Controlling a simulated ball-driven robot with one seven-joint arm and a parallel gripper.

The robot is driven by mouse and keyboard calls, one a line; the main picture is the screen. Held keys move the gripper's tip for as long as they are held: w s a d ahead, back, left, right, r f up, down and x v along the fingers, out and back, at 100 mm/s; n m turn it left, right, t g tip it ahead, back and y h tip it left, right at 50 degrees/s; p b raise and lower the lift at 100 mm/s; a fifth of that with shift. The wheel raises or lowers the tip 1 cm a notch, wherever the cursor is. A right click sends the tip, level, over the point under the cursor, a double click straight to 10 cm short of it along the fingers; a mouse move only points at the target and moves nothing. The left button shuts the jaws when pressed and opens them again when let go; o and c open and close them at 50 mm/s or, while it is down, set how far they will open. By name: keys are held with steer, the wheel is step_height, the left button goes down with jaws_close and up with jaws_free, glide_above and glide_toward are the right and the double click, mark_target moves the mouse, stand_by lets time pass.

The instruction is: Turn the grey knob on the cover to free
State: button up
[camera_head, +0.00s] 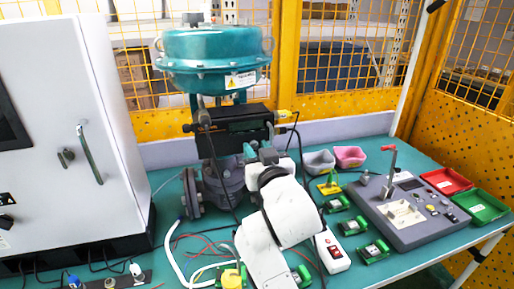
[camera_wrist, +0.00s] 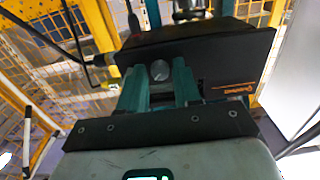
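The positioner (camera_head: 232,122) is a black box under the teal actuator. Its black cover (camera_wrist: 225,62) fills the upper middle of the wrist view. The round grey knob (camera_wrist: 160,70) on that cover shows between my two teal fingertips. My gripper (camera_wrist: 161,76) faces the cover with its fingers a knob's width apart, one on each side of the knob. I cannot tell whether they touch it. In the head view my gripper (camera_head: 262,152) is just below the box's right part, and the knob is not visible there.
A teal actuator (camera_head: 215,60) stands above the box. Cables (camera_head: 293,135) hang at its right side. A white cabinet (camera_head: 60,130) stands at left. A grey test panel (camera_head: 408,208), red tray (camera_head: 446,181) and green tray (camera_head: 480,206) lie at right on the green table.

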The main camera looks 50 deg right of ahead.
steer(key=shift+w+d, duration=0.1)
jaws_close()
stand_by(0.3)
